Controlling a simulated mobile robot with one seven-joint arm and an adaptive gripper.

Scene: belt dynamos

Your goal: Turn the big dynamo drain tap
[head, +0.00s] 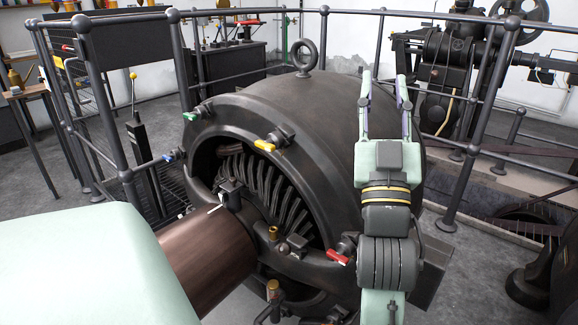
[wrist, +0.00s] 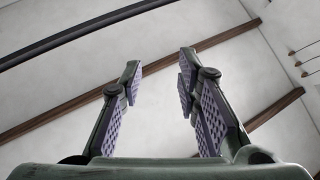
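The big dynamo (head: 330,120) is a dark round housing with a lifting ring on top and curved windings inside its open front. Several small taps show around that front: one with a green handle (head: 190,116), one yellow (head: 265,145), one blue (head: 168,157) and one red (head: 338,257) at the lower right. No label shows which is the drain tap. My gripper (head: 385,92) is raised in front of the dynamo's right side, fingers pointing up, apart from all the taps. It is open and empty; the wrist view shows its two purple-padded fingers (wrist: 160,85) spread apart.
Dark railings (head: 325,40) run around the dynamo. A brown shaft (head: 210,260) comes out of its front at the lower left. Another dark machine (head: 455,70) stands behind at the right.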

